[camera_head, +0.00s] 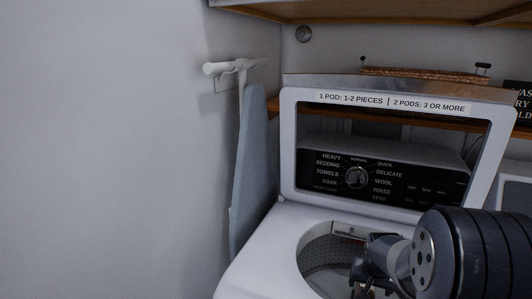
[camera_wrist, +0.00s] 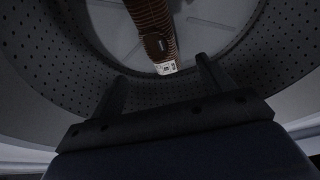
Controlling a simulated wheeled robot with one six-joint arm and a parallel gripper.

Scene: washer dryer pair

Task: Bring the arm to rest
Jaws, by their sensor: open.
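My arm reaches in from the lower right of the head view to the open top-load washer (camera_head: 258,238). My gripper (camera_head: 366,282) is at the mouth of the washer's drum (camera_head: 328,255), partly hidden by my own arm. In the wrist view my gripper (camera_wrist: 162,75) has its two fingers apart, pointing into the perforated drum (camera_wrist: 65,60). A brown striped item (camera_wrist: 152,18) with a dark patch and a white tag shows beyond the fingertips. The fingers do not grip it; its exact distance from them is hard to tell.
The raised washer lid (camera_head: 290,150) stands behind the opening, in front of the control panel (camera_head: 400,180). A folded ironing board (camera_head: 247,175) hangs on the wall at left. A wooden shelf (camera_head: 273,105) with a woven basket (camera_head: 420,74) runs behind. The left side is bare wall.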

